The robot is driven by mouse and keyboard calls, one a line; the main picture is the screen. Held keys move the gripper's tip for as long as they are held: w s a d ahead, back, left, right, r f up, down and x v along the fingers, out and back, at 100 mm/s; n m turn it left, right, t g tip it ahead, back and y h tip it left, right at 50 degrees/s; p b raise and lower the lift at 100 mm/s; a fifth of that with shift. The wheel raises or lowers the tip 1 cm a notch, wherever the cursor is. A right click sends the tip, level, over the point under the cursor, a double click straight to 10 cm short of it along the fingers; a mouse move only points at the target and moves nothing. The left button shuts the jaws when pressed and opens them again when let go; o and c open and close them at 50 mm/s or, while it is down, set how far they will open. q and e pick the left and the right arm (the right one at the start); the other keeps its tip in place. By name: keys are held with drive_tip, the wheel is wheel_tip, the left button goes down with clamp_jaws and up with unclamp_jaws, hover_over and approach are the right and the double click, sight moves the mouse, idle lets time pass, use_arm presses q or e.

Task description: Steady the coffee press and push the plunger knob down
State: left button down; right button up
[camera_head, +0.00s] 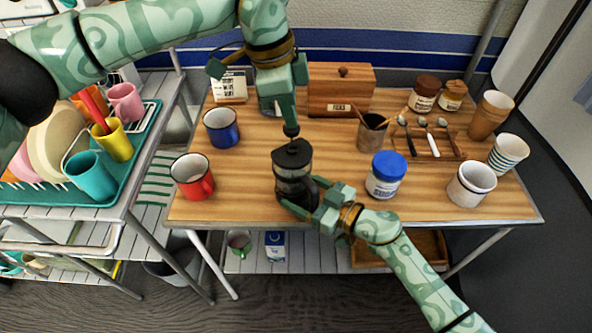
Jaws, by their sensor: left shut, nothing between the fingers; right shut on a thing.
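The coffee press (293,176) stands upright on the wooden table, with a black lid and a dark, see-through body. Its plunger knob (291,131) is a small dark ball above the lid. My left gripper (289,122) points straight down over the press, shut and empty, with its tips at the knob; I cannot tell whether they touch it. My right gripper (310,203) comes in from the lower right and is shut on the coffee press at its lower right side, hiding part of that side.
A red mug (193,178) and a blue mug (221,128) stand left of the press. A blue-lidded jar (385,176) stands close on the right. A wooden box (341,92) is behind. Cups (470,185) and a spoon rack (428,150) fill the right side.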

use_arm(q)
drive_tip(key=shift+f, duration=1.6)
drive_tip(key=shift+r, duration=3.05)
use_arm(e)
drive_tip(key=o, duration=0.9)
drive_tip(key=shift+c, duration=0.2)
use_arm(q)
wheel_tip(320, 180, up, 12)
drive_tip(key=a, duration=0.2)
drive_tip(key=shift+a+f, duration=0.15)
